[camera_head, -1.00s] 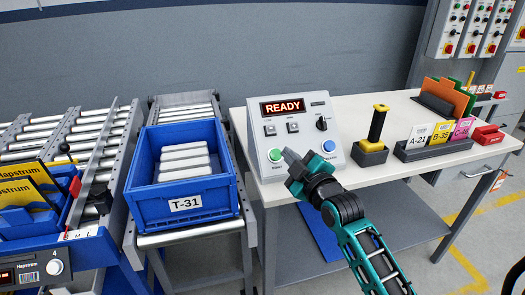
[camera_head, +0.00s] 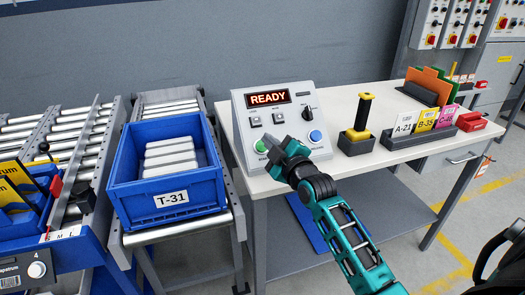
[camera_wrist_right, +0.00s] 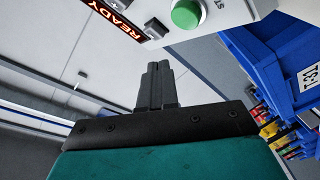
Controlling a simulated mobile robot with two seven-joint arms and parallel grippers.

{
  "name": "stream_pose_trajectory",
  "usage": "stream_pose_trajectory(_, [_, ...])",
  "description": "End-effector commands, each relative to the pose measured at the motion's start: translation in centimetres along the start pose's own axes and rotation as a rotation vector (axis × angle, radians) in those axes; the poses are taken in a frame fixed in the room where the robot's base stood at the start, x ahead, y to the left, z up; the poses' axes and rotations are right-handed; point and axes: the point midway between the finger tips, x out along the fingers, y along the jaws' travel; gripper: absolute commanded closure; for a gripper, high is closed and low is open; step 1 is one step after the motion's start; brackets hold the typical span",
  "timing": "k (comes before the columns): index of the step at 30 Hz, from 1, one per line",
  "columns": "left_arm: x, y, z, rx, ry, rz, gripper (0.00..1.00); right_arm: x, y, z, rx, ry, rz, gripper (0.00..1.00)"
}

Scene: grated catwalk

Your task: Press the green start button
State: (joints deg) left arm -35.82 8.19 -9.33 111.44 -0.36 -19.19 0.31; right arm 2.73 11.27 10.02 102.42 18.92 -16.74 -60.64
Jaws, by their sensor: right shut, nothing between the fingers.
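The green start button (camera_head: 260,146) sits at the lower left of the sloped grey control box (camera_head: 241,112), whose display (camera_head: 269,98) reads READY. My right gripper (camera_head: 270,148) is shut and empty, just right of the button in the head view and partly overlapping it. In the right wrist view, the green button (camera_wrist_right: 186,14) is at the top edge, beyond and slightly right of the closed fingertips (camera_wrist_right: 158,68). A gap shows between fingertips and button there; I see no contact. My left gripper is not in view.
A blue button (camera_head: 315,136) is at the box's lower right. A yellow-black handle (camera_head: 359,120) and a card rack (camera_head: 398,141) stand to the right on the white table (camera_head: 343,161). A blue T-31 crate (camera_head: 125,193) is to the left.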

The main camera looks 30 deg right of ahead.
Motion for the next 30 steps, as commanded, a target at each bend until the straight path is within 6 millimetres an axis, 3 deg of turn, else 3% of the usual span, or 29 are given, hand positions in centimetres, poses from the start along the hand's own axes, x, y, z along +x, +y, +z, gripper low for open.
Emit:
stream_pose_trajectory(1, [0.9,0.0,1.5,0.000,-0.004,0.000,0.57,0.5,-0.9,0.8,0.000,0.001,0.002,1.00])
stream_pose_trajectory(7, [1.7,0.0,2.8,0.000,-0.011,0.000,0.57,2.0,-1.7,1.7,-0.002,0.000,0.000,1.00])
stream_pose_trajectory(30, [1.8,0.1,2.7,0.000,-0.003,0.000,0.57,2.7,-2.0,2.0,-0.001,0.000,0.000,1.00])
